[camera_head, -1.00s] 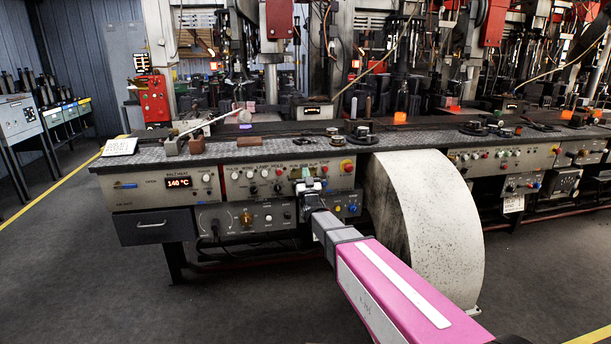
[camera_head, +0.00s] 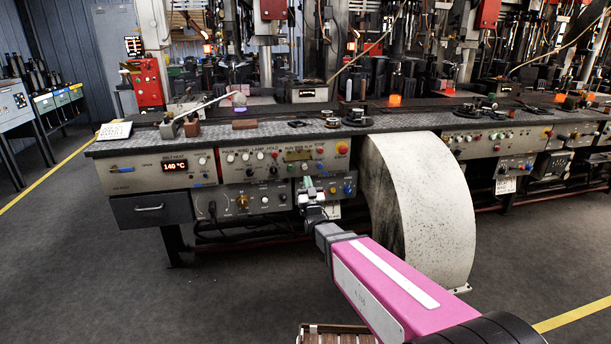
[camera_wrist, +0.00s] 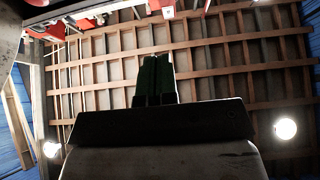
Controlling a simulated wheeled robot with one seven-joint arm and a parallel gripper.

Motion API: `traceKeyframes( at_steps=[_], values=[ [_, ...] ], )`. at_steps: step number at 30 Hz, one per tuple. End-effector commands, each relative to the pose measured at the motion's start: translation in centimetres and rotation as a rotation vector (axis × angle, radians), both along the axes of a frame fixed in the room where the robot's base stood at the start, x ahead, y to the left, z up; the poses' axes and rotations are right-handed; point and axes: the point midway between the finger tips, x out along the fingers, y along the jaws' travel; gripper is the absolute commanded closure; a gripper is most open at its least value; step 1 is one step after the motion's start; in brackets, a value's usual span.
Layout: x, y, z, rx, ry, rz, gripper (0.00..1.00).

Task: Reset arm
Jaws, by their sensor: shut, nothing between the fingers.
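My gripper (camera_head: 308,186) is in front of the machine's control panels in the head view, at the end of my pink arm. Its fingers are shut with nothing between them. It is close to the lower panel (camera_head: 268,200), and I cannot tell whether it touches it. In the wrist view the two dark green fingers (camera_wrist: 154,78) stand side by side and point up toward the wooden ceiling beams.
The long machine bench (camera_head: 380,124) carries levers, knobs and several small parts. A large pale curved guard (camera_head: 425,215) bulges out right of my gripper. A wooden crate (camera_head: 338,331) shows at the bottom edge. The floor (camera_head: 110,270) at left is clear.

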Motion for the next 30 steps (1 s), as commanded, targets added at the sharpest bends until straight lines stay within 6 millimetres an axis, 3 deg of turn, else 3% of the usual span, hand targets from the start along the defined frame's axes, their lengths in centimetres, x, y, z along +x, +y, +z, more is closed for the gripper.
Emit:
traceKeyframes(
  at_steps=[8,17,23,30],
  values=[
    [0.4,-1.6,-1.7,-0.04,0.133,-0.015,1.0],
    [1.0,-6.9,-7.7,-0.154,0.584,-0.061,1.0],
    [-1.1,-11.3,-12.4,-0.217,0.931,-0.095,1.0],
    [-6.6,-16.6,-17.1,-0.271,1.354,-0.131,1.0]
  ],
)
